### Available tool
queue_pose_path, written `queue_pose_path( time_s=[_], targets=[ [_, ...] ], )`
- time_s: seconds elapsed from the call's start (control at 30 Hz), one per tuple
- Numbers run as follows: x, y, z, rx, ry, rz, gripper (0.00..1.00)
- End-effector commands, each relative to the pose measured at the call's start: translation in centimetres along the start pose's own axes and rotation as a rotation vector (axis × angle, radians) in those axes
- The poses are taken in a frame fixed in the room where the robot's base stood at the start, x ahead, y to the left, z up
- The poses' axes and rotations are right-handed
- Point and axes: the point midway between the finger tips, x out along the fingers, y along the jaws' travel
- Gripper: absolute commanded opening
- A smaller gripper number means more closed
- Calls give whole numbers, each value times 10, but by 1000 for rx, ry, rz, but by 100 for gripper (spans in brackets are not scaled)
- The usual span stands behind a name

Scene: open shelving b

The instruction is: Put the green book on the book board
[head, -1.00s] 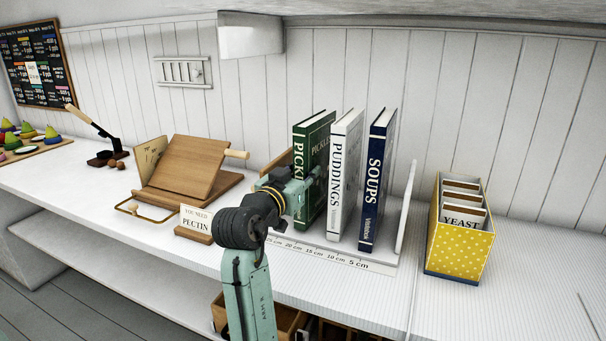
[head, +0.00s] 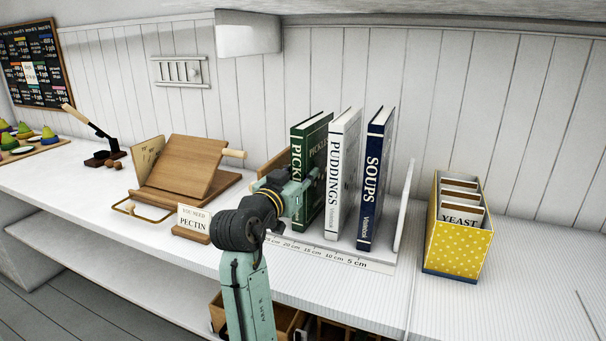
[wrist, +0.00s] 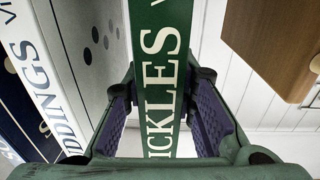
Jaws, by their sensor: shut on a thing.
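The green book (head: 316,145), with PICKLES on its spine, stands upright at the left end of the row of books. My gripper (head: 303,193) is shut on its spine side, covering the lower spine in the head view. In the wrist view my gripper (wrist: 163,90) has one purple-padded finger on each side of the green spine (wrist: 158,40). The slanted wooden board (head: 186,165) rests on a wooden base to the left, with its face bare.
White PUDDINGS (head: 341,180) and navy SOUPS (head: 375,180) books stand just right of the green book. A PECTIN sign (head: 193,220) stands in front of the wooden board. A yellow YEAST box (head: 458,245) is at right.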

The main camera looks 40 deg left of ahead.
Motion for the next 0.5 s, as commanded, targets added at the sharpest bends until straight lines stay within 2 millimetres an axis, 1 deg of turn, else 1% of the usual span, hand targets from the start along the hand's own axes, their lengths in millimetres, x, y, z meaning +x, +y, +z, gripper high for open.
queue_pose_path(
  time_s=[0.03, 0.07, 0.4, 0.5],
  targets=[
    [0, 0, -2, 1, 5, 0, 0],
    [0, 0, -2, 1, 5, 0, 25],
    [0, 0, -1, 0, 2, 0, 48],
    [0, 0, -1, 0, 1, 0, 48]
  ],
)
